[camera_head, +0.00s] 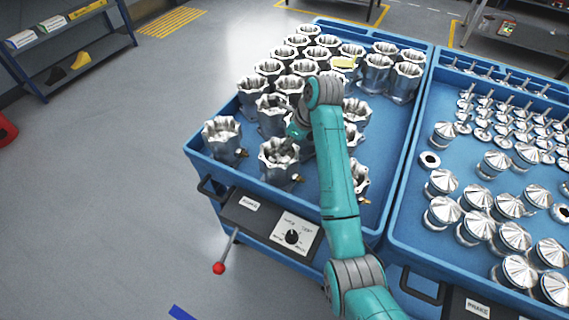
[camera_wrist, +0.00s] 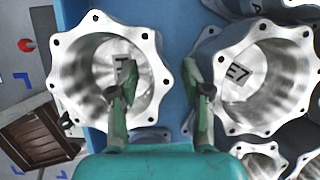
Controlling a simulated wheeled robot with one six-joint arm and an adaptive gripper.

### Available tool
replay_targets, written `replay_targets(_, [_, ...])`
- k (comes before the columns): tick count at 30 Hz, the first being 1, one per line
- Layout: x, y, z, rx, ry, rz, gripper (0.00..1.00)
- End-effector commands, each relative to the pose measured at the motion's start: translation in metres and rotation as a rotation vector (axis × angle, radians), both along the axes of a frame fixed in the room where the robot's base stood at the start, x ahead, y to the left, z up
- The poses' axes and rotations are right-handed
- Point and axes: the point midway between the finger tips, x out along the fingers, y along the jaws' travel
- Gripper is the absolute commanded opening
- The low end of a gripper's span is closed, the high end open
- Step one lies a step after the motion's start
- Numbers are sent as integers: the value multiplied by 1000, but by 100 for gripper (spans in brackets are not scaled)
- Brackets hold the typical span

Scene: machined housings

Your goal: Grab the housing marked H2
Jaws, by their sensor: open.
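Silver open-topped housings with scalloped rims stand in the blue tray (camera_head: 393,150). I cannot read H2 on any of them. In the wrist view, one housing (camera_wrist: 78,70) is at the left; its inner label is mostly covered by a finger. Another housing (camera_wrist: 285,75), marked E7, is at the right. My gripper (camera_wrist: 163,85) is open and empty. Its left finger overlaps the left housing's opening and its right finger overlaps E7's near rim, with the left housing's right wall between them in the picture. In the head view, my gripper (camera_head: 293,132) is over the front housings, beside one (camera_head: 279,158).
A second blue tray (camera_head: 405,210) at the right holds several pistons and other metal parts. The floor (camera_head: 110,180) at the left is mostly clear.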

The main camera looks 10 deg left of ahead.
Motion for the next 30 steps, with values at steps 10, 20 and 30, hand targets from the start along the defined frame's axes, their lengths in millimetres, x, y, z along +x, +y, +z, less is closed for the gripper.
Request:
replay_targets(10, [0,0,0,0,0,0,11])
replay_targets(20, [1,0,2,1,-3,0,0])
replay_targets(30, [10,-8,18,2,-6,-2,0])
